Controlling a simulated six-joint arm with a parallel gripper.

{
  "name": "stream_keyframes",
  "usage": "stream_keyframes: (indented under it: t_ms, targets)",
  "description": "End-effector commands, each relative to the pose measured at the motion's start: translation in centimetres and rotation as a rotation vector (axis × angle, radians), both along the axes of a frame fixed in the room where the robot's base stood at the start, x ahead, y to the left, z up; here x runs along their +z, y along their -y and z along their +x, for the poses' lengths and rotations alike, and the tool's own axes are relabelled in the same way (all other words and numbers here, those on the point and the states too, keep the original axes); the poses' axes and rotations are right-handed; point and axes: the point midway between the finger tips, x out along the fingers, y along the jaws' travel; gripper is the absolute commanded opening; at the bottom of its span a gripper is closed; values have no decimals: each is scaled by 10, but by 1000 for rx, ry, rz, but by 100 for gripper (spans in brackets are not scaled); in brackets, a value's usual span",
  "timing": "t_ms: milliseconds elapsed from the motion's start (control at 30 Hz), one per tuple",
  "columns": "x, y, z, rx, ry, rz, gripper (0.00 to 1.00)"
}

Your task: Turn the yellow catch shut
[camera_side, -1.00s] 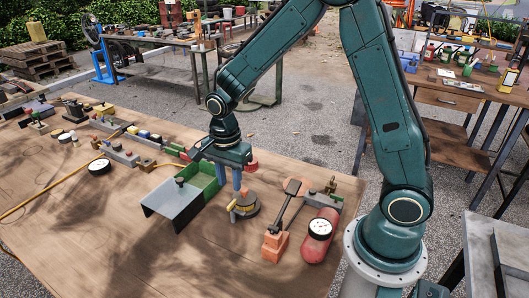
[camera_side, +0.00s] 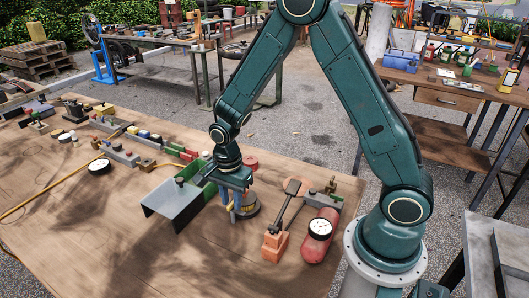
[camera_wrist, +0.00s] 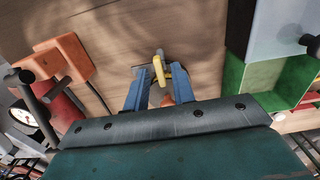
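The yellow catch (camera_wrist: 158,70) stands up between my fingertips in the wrist view. In the side view, a bit of its yellow (camera_side: 231,207) shows beside my fingers, on a round dark and brass-coloured base (camera_side: 248,208). My gripper (camera_side: 231,203) is low over the table, its two blue fingers pointing down. In the wrist view, my gripper (camera_wrist: 158,82) is open, with one finger on each side of the catch and visible gaps between. The lower part of the catch is partly hidden by my fingers and gripper body.
A green and grey metal bracket (camera_side: 183,203) stands close at left. Several small fittings line the back left. The front of the wooden table (camera_side: 130,265) is clear.

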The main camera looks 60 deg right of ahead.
Motion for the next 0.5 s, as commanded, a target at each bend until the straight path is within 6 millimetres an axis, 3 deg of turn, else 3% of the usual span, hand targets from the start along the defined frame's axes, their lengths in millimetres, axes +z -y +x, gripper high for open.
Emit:
stream_keyframes:
  t_ms: [33, 100, 500]
  targets:
    - [0, 0, 0, 0, 0, 0, 14]
    - [0, 0, 0, 0, 0, 0, 1]
    - [0, 0, 0, 22, 0, 0, 0]
